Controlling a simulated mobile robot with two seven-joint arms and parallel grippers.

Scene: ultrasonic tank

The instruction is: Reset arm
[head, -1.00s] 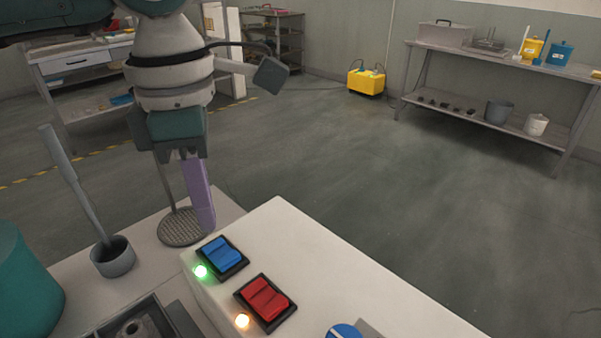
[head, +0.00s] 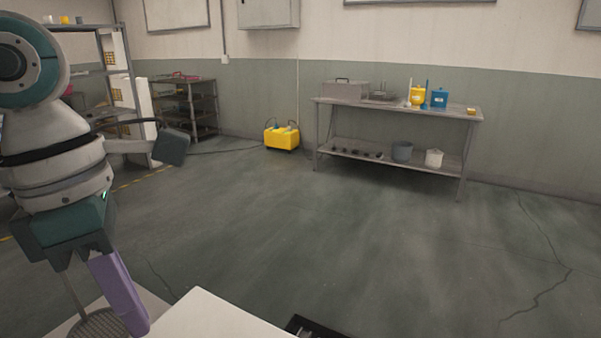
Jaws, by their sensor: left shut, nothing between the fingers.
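My left gripper (head: 136,322) points down at the lower left of the head view. Its purple fingers are together and nothing shows between them. The fingertips are close to the left edge of a white box top (head: 215,318); I cannot tell whether they touch it. A round mesh disc (head: 98,326) with a thin rod shows just left of the fingers, partly cut off by the bottom edge. My right gripper is not in view.
A workbench (head: 340,103) with a grey box, yellow and blue containers and buckets stands at the back. A yellow unit (head: 281,138) sits on the floor beside it. Dark shelves (head: 185,108) stand at the back left. The middle floor is open.

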